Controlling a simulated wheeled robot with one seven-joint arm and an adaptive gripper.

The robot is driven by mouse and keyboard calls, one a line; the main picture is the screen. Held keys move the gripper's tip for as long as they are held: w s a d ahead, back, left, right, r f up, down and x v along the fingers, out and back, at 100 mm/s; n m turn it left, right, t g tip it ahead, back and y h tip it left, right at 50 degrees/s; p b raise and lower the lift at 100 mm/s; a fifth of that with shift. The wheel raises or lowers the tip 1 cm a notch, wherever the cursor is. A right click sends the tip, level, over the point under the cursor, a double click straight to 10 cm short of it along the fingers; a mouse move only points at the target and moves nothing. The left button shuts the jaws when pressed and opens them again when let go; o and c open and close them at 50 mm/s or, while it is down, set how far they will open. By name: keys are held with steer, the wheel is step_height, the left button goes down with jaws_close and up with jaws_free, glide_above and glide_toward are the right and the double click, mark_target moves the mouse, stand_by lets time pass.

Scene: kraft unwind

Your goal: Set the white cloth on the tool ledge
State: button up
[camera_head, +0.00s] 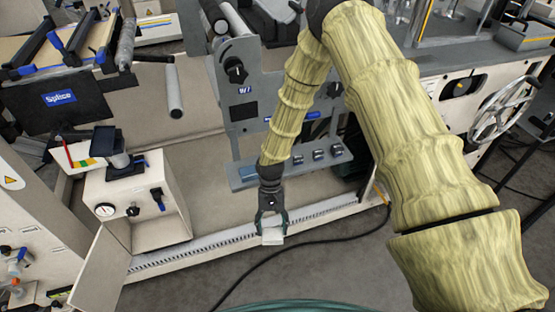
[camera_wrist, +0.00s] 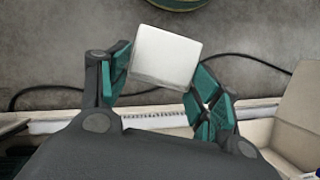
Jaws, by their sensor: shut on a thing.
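The white cloth is a small pale folded block, seen in the head view (camera_head: 272,237) and in the wrist view (camera_wrist: 166,58). My gripper (camera_head: 271,224) points down with its green-padded fingers on either side of the cloth and holds it at the fingertips. The wrist view shows the gripper (camera_wrist: 165,82) with the cloth sticking out past the fingers. A grey ledge (camera_head: 285,170) that looks like the tool ledge juts from the machine's upright panel, behind and above the cloth in the picture. My forearm hides part of it.
Several small dark blocks (camera_head: 319,155) sit along the ledge's right part. The machine's low front rail (camera_head: 215,243) runs behind the cloth. A black cable (camera_head: 250,272) lies on the open grey floor. A cream cabinet with a gauge (camera_head: 130,195) stands at left.

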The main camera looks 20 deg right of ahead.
steer(key=w+a+r+m+t+y+b, duration=0.1)
steer(key=w+a+r+m+t+b, duration=0.35)
steer(key=m, duration=0.65)
steer(key=w+a+r+m+t+y+b, duration=0.25)
steer(key=w+a+m, duration=0.35)
steer(key=m, duration=0.4)
steer(key=d+r+m+t+h+b, duration=0.2)
steer(key=d+r+m+h+b, duration=0.25)
steer(key=m, duration=0.75)
steer(key=w+d, duration=0.2)
steer(key=d, duration=0.2)
steer(key=w+d+f+p, duration=0.1)
steer(key=w+d, duration=0.1)
steer(key=d, duration=0.3)
steer(key=w+d+p, duration=0.1)
steer(key=w+d, duration=0.2)
steer(key=d, duration=0.2)
steer(key=shift+d+f, duration=0.15)
steer(key=shift+f, duration=0.2)
steer(key=shift+w+d+f, duration=0.1)
steer(key=shift+d+f, duration=0.05)
steer(key=shift+f, duration=0.2)
steer(key=shift+f+b, duration=0.5)
steer(key=shift+f, duration=1)
